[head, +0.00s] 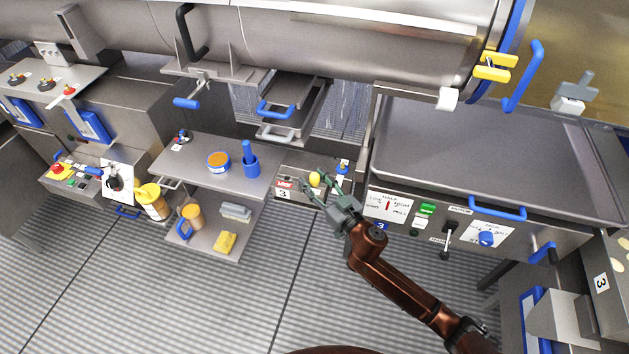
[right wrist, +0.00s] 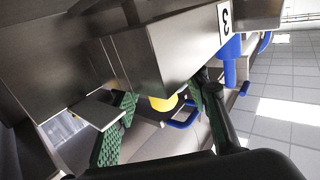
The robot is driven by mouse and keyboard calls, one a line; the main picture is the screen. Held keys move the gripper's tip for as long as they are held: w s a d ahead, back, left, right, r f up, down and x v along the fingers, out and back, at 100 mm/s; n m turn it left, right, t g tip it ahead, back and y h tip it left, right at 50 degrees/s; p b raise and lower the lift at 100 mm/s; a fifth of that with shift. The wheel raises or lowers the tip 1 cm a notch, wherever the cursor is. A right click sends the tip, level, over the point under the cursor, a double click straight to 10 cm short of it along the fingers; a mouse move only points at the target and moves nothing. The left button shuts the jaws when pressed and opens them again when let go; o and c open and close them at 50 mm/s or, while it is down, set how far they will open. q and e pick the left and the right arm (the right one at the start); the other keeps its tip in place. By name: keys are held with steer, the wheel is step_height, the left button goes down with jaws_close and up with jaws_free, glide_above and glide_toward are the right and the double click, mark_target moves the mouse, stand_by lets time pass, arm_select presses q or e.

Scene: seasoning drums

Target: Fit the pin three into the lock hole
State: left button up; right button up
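A small yellow knob (head: 315,179), perhaps the head of pin three, shows at the steel box marked 3 (head: 290,195) in the middle of the head view. My right gripper (head: 316,183) is at this box with its fingers apart, one on each side of the knob. In the right wrist view the yellow knob (right wrist: 163,103) shows between the green-padded fingers of my right gripper (right wrist: 162,92), with gaps beside it. I cannot make out the lock hole or the pin's shaft. My left gripper is not in view.
A control panel (head: 440,232) with a blue handle (head: 497,210) lies to the right. The large drum (head: 350,50) is above. Floor in front is clear.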

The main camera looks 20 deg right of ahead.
jaws_close()
stand_by(0.3)
